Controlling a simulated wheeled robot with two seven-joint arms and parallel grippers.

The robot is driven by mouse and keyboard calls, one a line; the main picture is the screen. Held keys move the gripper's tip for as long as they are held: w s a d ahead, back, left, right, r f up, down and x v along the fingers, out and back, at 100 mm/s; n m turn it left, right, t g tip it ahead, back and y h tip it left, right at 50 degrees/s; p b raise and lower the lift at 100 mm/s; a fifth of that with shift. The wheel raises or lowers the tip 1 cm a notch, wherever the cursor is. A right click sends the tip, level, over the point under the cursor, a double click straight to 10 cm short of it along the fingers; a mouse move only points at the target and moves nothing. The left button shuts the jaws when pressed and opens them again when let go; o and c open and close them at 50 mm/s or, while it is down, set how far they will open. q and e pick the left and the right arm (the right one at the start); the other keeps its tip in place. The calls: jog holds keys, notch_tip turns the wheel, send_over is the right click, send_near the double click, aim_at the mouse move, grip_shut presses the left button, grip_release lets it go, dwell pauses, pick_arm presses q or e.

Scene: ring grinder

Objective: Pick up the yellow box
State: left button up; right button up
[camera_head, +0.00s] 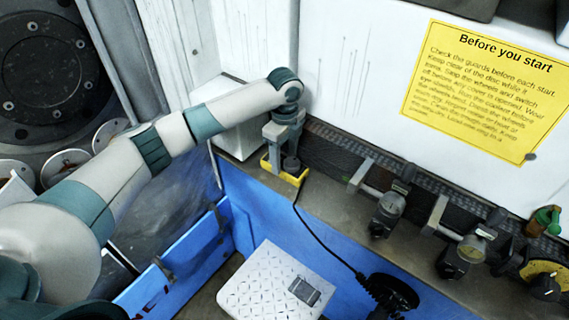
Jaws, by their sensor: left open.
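The yellow box (291,178) sits on the ledge below the white wall, at the upper middle of the head view. Only its yellow edges and a dark round part on top show; the rest is hidden by my left gripper. My left gripper (285,160) points down right over it, with its jaws open around the dark part. I cannot tell whether the fingers touch the box. A black cable runs from beside the box down to the right. My right gripper is not in view.
Grey valve-like fittings (387,205) (466,250) stand along the ledge to the right. A white patterned case (272,283) and a black round item (392,293) are in front. A blue panel (270,215) edges the ledge. A yellow notice (480,85) hangs on the wall.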

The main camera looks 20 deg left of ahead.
pick_arm(q)
jog(key=shift+f, duration=1)
jog(key=shift+r, duration=0.1)
jog(key=c, duration=1.3)
jog(key=shift+o, duration=0.2)
jog(key=shift+w+r+b, duration=0.1)
jog(key=shift+r+b, duration=0.2)
jog(key=shift+r, duration=0.55)
notch_tip(320, 180, up, 7)
jog(key=shift+r+b, duration=0.15)
jog(key=shift+b, duration=1.1)
jog(key=shift+r, duration=0.5)
